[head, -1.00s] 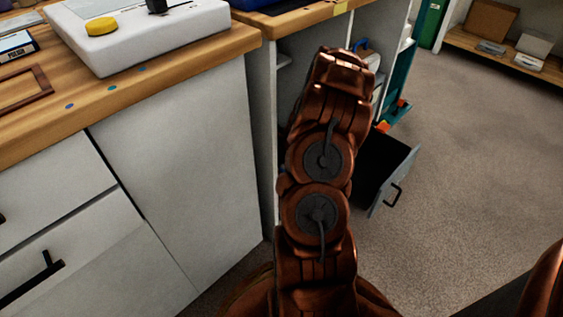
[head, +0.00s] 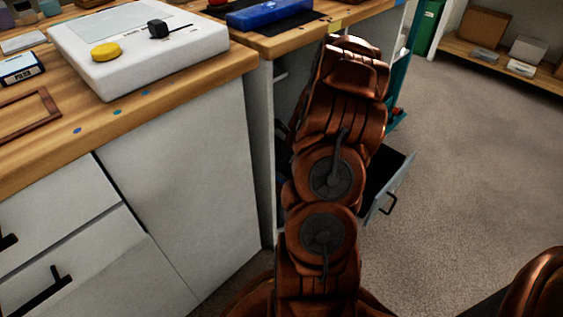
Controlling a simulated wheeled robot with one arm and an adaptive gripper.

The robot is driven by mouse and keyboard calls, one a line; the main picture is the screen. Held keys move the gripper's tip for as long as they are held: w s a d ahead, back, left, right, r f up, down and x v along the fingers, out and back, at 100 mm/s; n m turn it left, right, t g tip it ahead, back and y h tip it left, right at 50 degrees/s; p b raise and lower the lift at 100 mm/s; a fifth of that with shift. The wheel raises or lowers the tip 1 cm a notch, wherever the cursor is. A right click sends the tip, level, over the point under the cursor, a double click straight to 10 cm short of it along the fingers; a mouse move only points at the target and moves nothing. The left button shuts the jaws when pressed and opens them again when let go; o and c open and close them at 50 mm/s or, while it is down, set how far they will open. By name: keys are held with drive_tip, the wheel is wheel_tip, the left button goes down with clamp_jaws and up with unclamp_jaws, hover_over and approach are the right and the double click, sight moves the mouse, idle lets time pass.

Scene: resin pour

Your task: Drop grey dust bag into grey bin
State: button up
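I see no grey dust bag in the head view. I cannot make out a grey bin either. My copper-coloured arm rises through the middle of the view and hides what lies behind it. My gripper is not visible, so I cannot see whether it holds anything. A grey-fronted drawer or box (head: 398,186) with a black handle stands open just right of my arm, low by the cabinet. Its inside is dark and partly hidden by my arm.
The wooden worktop (head: 190,84) on the left carries a white device (head: 140,62) with a yellow knob and a blue case (head: 268,13). White cabinets (head: 190,170) stand below. Grey carpet (head: 470,150) is clear on the right, up to a low shelf (head: 500,62) with boxes.

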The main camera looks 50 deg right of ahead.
drive_tip(key=shift+p+v, duration=0.55)
drive_tip(key=shift+v, duration=1.4)
